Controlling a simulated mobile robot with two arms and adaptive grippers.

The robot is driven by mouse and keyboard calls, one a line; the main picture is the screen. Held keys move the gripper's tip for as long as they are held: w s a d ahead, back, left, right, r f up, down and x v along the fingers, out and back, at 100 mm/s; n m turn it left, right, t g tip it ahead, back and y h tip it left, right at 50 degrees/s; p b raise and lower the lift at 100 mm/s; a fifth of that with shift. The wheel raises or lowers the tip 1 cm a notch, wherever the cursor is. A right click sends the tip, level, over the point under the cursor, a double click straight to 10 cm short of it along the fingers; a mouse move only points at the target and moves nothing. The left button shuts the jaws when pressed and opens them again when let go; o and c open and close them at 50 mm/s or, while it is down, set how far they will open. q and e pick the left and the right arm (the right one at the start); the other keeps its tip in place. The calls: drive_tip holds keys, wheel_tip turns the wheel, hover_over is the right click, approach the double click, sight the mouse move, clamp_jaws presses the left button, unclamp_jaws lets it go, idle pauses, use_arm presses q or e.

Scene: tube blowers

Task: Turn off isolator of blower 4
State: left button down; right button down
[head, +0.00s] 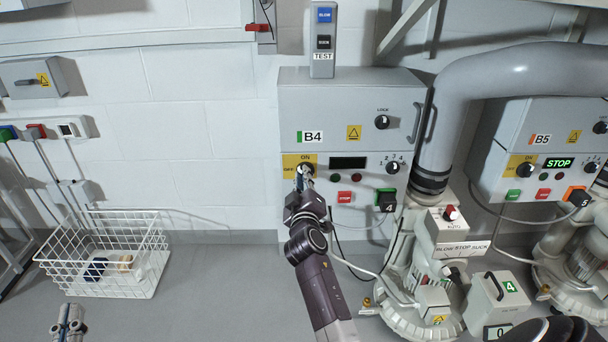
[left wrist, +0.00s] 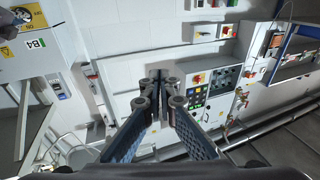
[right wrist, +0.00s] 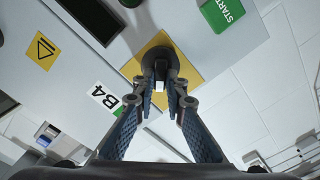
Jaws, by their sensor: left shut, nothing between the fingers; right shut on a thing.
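The B4 control box (head: 350,110) is on the wall in the head view. Its isolator is a black rotary knob (right wrist: 161,66) on a yellow plate (head: 291,163) marked ON at the top and OFF at the left. My right gripper (head: 305,182) is at the knob, and in the right wrist view its fingers (right wrist: 161,95) are closed on it. The fingers partly hide the knob, so its pointing direction is unclear. The B4 display (head: 348,163) is dark. My left gripper (head: 68,328) is shut and empty at the lower left, away from the box.
The B5 box (head: 540,150) at the right has a lit STOP display (head: 559,163). Blower pipework (head: 432,170) stands right of the B4 box. A white wire basket (head: 105,255) is on the floor at the left. A TEST pendant (head: 323,40) hangs above B4.

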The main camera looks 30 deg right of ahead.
use_arm(q)
wheel_tip(320, 180, down, 11)
drive_tip(key=s+a+g+y+p, duration=0.1)
drive_tip(key=s+a+g+p, duration=0.1)
drive_tip(key=g, duration=0.3)
drive_tip(key=shift+y, duration=0.4)
use_arm(e)
drive_tip(key=shift+w+a+f+n, duration=0.1)
drive_tip(key=shift+n, duration=1.4)
drive_tip(key=shift+a+f+n, duration=0.1)
drive_tip(key=shift+f+n, duration=0.05)
drive_tip(key=shift+n, duration=1.35)
drive_tip(key=shift+w+f+n, duration=0.1)
drive_tip(key=shift+n, duration=1.4)
use_arm(q)
drive_tip(key=shift+s, duration=0.15)
use_arm(e)
drive_tip(key=c, duration=2)
unclamp_jaws()
drive_tip(key=shift+o, duration=0.2)
drive_tip(key=shift+s+f, duration=0.1)
drive_tip(key=v, duration=1.2)
